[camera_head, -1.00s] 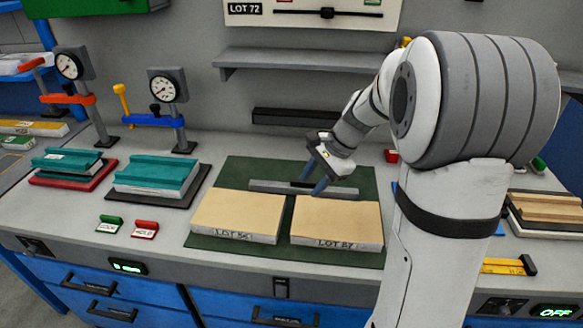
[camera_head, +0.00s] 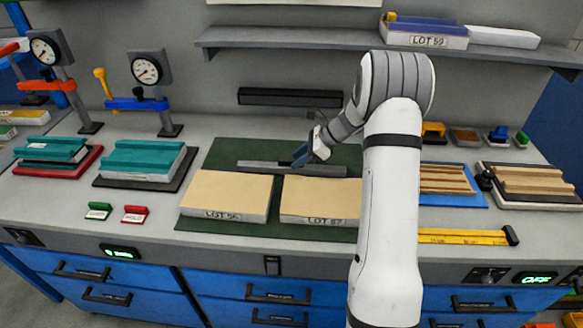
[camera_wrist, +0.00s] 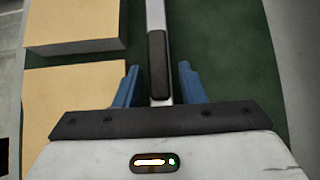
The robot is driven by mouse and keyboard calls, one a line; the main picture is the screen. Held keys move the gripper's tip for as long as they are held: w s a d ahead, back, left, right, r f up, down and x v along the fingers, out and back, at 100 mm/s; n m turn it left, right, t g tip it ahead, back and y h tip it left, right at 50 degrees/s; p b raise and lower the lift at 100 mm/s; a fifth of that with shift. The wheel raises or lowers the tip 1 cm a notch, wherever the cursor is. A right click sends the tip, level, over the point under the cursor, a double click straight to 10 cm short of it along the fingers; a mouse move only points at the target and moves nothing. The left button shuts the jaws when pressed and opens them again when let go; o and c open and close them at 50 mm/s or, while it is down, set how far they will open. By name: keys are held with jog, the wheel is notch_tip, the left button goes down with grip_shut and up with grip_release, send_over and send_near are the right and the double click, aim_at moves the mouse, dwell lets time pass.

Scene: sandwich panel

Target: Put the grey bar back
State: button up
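The grey bar (camera_head: 262,166) lies on the green mat (camera_head: 232,148), behind two tan-topped panels, LOT 56 (camera_head: 227,190) and the one to its right (camera_head: 321,194). My gripper (camera_head: 301,157) is at the bar, right of its middle in the head view. In the wrist view the bar (camera_wrist: 154,14) runs lengthwise between my blue fingers (camera_wrist: 160,82). They are open, with a gap on each side of it. A dark pad (camera_wrist: 158,65) on the bar shows just ahead of and between the fingertips. The head view does not show the fingers' height over the bar clearly.
A black wall rail (camera_head: 290,97) is behind the mat, below a grey shelf (camera_head: 300,38). Two clamp stands with dials (camera_head: 145,68) and teal-topped stacks (camera_head: 142,157) are at left. A yellow level (camera_head: 462,237) and wooden-strip panels (camera_head: 533,180) are at right.

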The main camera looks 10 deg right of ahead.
jog(key=x, duration=0.3)
jog(key=shift+a+f, duration=0.25)
jog(key=shift+a, duration=0.05)
jog(key=shift+c, duration=0.6)
grip_shut()
jog(key=shift+r, duration=0.1)
